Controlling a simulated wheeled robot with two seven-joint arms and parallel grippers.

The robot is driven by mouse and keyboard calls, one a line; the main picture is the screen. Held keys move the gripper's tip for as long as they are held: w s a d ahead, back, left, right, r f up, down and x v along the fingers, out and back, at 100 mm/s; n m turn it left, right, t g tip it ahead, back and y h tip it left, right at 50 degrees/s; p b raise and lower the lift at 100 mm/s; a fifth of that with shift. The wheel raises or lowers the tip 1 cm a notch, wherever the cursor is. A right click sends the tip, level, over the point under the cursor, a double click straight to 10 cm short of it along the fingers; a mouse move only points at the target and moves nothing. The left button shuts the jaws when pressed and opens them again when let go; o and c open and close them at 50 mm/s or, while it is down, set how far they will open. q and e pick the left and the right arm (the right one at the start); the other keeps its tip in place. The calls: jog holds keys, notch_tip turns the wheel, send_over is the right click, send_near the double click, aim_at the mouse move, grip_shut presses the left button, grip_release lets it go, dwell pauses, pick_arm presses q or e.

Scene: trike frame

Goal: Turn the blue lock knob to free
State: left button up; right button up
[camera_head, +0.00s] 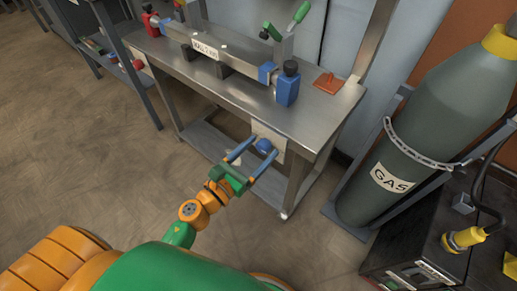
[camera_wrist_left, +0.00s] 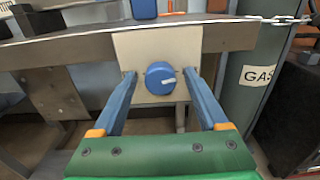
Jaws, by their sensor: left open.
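The blue lock knob (camera_head: 264,146) sits on a pale plate (camera_head: 270,135) on the front edge of the steel bench. My left gripper (camera_head: 253,152) is open, with one blue finger on each side of the knob. In the left wrist view the fingertips (camera_wrist_left: 160,78) flank the knob with a gap on both sides. My right gripper is not in view.
The steel bench (camera_head: 318,115) holds a clamped frame tube, a blue clamp (camera_head: 287,88) and an orange piece (camera_head: 329,83). A red knob (camera_head: 138,64) is on the bench's left end. A grey gas cylinder (camera_head: 430,115) stands to the right. The floor at left is clear.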

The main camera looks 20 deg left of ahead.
pick_arm(q)
jog(key=shift+c, duration=0.2)
grip_shut()
